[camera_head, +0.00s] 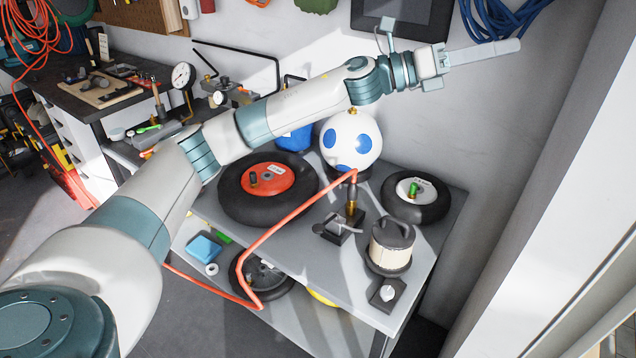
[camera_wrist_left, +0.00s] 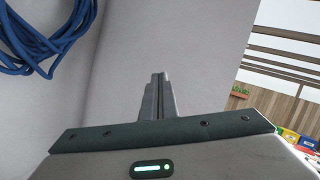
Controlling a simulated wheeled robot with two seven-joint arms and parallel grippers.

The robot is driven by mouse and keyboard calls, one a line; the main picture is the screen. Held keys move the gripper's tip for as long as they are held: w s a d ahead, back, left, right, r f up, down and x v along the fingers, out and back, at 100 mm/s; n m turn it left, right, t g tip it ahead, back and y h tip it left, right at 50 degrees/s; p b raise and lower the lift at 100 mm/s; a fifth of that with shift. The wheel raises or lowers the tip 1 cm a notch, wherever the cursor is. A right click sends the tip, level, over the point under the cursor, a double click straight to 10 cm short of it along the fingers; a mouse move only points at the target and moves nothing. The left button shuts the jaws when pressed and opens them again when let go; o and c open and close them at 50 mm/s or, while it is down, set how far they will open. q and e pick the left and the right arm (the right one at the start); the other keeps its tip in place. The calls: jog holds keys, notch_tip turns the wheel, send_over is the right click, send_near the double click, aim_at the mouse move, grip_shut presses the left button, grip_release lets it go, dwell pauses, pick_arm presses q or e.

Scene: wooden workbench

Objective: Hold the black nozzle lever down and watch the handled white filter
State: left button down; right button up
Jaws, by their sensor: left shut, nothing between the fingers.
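A black stand with a small lever (camera_head: 338,230) sits on the grey cart top, below a brass nozzle (camera_head: 351,208). I cannot tell clearly which part is the black nozzle lever. The white filter (camera_head: 390,256) with its black handled top stands to the right of the stand, upright. My left gripper (camera_head: 518,45) is high against the wall, up and right of both, touching neither. Its fingers are shut together and empty, as the left wrist view also shows (camera_wrist_left: 158,95). My right gripper is not in view.
The cart top (camera_head: 290,238) also holds a wheel with an orange hub (camera_head: 268,186), a smaller wheel (camera_head: 415,196), a white ball with blue spots (camera_head: 351,140) and a small knobbed box (camera_head: 388,293). An orange hose (camera_head: 285,215) crosses the cart. Blue cable (camera_head: 497,20) hangs above.

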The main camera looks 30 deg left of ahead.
pick_arm(q)
jog(key=s+a+f+m+g+y, duration=0.2)
jog(key=s+f+m+g+y, duration=0.3)
jog(key=f, duration=0.4)
jog(key=s+a+f+m+g+y, duration=0.1)
jog(key=s+f+m+g+y, duration=0.1)
jog(key=s+f+m+g, duration=0.35)
jog(key=s+a+f+y, duration=0.1)
jog(key=a+f+y, duration=0.3)
jog(key=a, duration=0.4)
jog(key=s+a+f+y+b, duration=0.1)
jog(key=a+f+y, duration=0.3)
jog(key=a, duration=0.3)
jog(key=s+a+f+y, duration=0.2)
jog(key=a+f, duration=0.3)
jog(key=a, duration=0.3)
jog(key=shift+a+m+y+b, duration=0.35)
jog(key=shift+y, duration=0.55)
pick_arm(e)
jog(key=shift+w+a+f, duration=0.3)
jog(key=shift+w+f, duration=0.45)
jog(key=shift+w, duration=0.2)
pick_arm(q)
jog(key=shift+f+t, duration=0.1)
jog(key=shift+t, duration=0.15)
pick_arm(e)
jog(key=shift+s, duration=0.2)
